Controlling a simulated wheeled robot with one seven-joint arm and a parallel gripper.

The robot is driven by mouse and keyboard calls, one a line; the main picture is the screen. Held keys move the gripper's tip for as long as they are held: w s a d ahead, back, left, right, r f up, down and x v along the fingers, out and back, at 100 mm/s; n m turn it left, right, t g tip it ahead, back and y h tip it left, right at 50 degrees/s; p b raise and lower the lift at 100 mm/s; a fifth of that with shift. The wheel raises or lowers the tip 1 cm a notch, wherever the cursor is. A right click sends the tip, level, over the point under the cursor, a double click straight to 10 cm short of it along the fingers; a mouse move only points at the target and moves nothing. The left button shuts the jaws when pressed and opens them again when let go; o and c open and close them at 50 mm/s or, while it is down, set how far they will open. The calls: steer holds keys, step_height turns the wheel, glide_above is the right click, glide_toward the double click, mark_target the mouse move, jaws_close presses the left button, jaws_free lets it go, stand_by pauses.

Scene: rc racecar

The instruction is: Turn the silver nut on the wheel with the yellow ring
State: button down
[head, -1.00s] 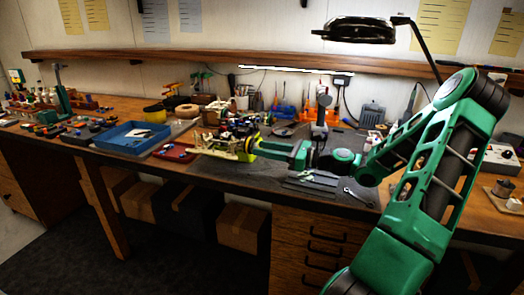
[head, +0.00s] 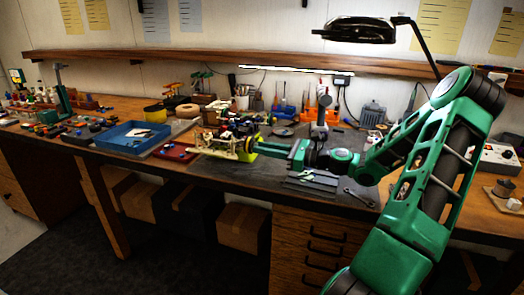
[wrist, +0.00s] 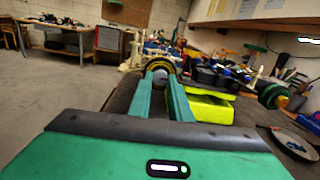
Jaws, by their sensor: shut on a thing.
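The wheel with the yellow ring (wrist: 158,61) is straight ahead in the wrist view, at the near end of the racecar (wrist: 205,75). It also shows in the head view (head: 250,145), small, at the car's right end. The silver nut (wrist: 160,74) is at the wheel's middle, between the fingertips of my gripper (wrist: 161,80). My gripper is shut on the nut, one green finger on each side. In the head view my gripper (head: 264,146) reaches the wheel from the right. The nut is too small to make out there.
A lime-yellow stand (wrist: 209,107) is under the car, close to my right finger in the wrist view. A blue tray (head: 134,137) and a red tray (head: 175,152) lie left of the car. A wrench (head: 359,197) lies near the bench's front edge.

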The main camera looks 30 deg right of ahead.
steer(key=n, duration=0.3)
steer(key=shift+n, duration=0.4)
steer(key=n, duration=0.4)
steer(key=shift+n, duration=0.3)
steer(key=n, duration=0.3)
steer(key=shift+n, duration=0.3)
steer(key=n, duration=0.4)
steer(key=shift+d+r, duration=0.1)
stand_by(0.4)
steer(key=c, duration=1.6)
jaws_free()
steer(key=v, duration=1)
steer(key=shift+s+d, duration=0.2)
steer(key=shift+d, duration=0.05)
